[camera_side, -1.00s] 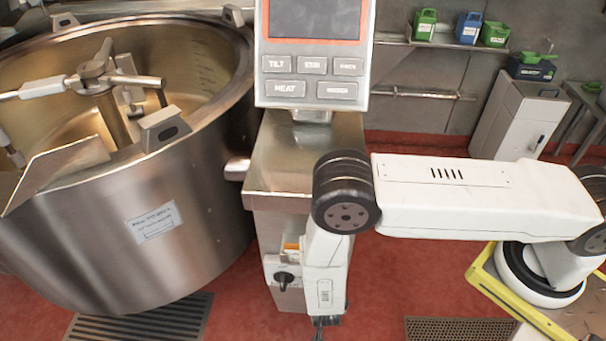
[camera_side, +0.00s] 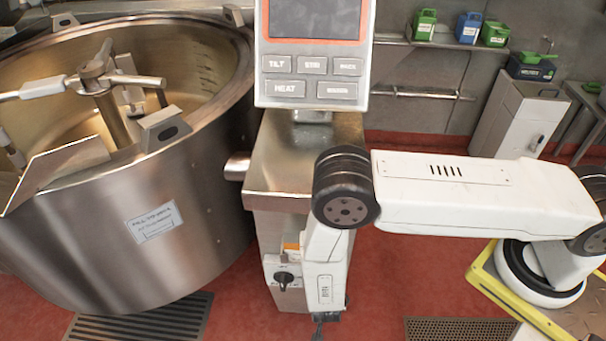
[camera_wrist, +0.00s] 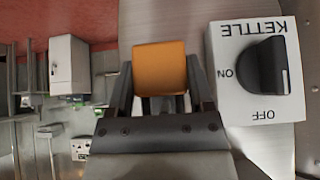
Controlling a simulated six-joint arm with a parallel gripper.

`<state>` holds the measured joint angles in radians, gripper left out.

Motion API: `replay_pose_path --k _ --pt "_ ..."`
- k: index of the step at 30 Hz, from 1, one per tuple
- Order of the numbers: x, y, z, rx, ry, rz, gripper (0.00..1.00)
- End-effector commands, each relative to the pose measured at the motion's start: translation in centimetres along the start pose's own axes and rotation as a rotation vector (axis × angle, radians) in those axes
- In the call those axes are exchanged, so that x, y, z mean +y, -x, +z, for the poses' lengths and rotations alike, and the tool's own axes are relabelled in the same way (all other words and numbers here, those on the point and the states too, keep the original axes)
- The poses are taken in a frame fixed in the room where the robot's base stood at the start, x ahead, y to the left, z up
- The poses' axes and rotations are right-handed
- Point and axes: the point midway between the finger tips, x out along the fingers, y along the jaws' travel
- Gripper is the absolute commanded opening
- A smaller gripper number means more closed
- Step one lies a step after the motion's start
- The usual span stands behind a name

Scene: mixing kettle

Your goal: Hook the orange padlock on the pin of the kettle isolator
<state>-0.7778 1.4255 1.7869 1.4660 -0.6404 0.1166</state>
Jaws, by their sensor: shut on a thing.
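The orange padlock (camera_wrist: 160,68) is held between the two dark fingers of my gripper (camera_wrist: 160,85) in the wrist view; its shackle cannot be made out. The kettle isolator (camera_wrist: 225,100) is to its right there, a pale plate with a black knob (camera_wrist: 262,68) and upside-down words KETTLE, ON and OFF. A gap separates padlock and plate in that picture. In the side view the isolator knob (camera_side: 284,281) is on the column's front, left of my forearm. My gripper (camera_side: 318,332) is cut off by the bottom edge there. I cannot make out the pin.
The large steel kettle (camera_side: 150,235) fills the left of the side view. The control panel (camera_side: 312,89) tops the steel column (camera_side: 290,180). A small orange patch (camera_side: 291,247) shows above the isolator knob. Open red floor (camera_side: 400,280) lies right of my forearm.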

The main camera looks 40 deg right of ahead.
Motion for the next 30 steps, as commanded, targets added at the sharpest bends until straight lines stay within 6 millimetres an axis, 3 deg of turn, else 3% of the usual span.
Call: replay_pose_path --k 30 --pt "0.0 -1.5 -2.0 0.0 0.0 0.0 0.08"
